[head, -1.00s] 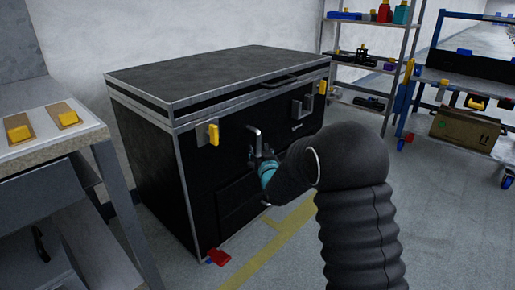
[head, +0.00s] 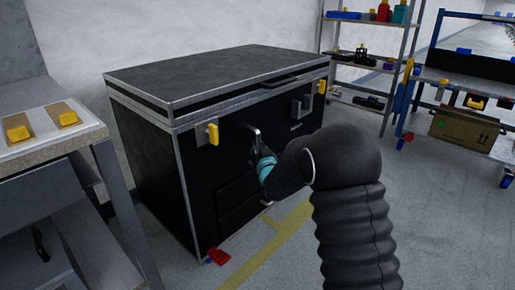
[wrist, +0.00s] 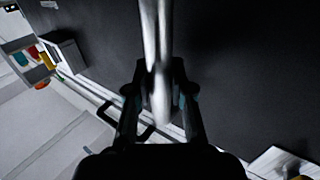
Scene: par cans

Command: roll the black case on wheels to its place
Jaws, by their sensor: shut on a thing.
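The black case (head: 160,160) with grey metal edges stands upright on the floor against the wall, left of centre in the head view. Yellow latches (head: 213,134) sit on its front, and a red caster pedal (head: 217,257) shows at its near bottom corner. My gripper (head: 260,152) is at the case's front, shut on the metal handle (head: 255,134). In the wrist view the handle (wrist: 156,80) runs as a bright bar between the two fingers (wrist: 160,90), with the dark case front (wrist: 240,70) behind it. My arm hides part of the case's right front.
A workbench (head: 60,148) with yellow blocks stands close on the left. A metal shelf (head: 365,50) and a blue cart (head: 450,80) holding a cardboard box (head: 465,128) stand at the back right.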

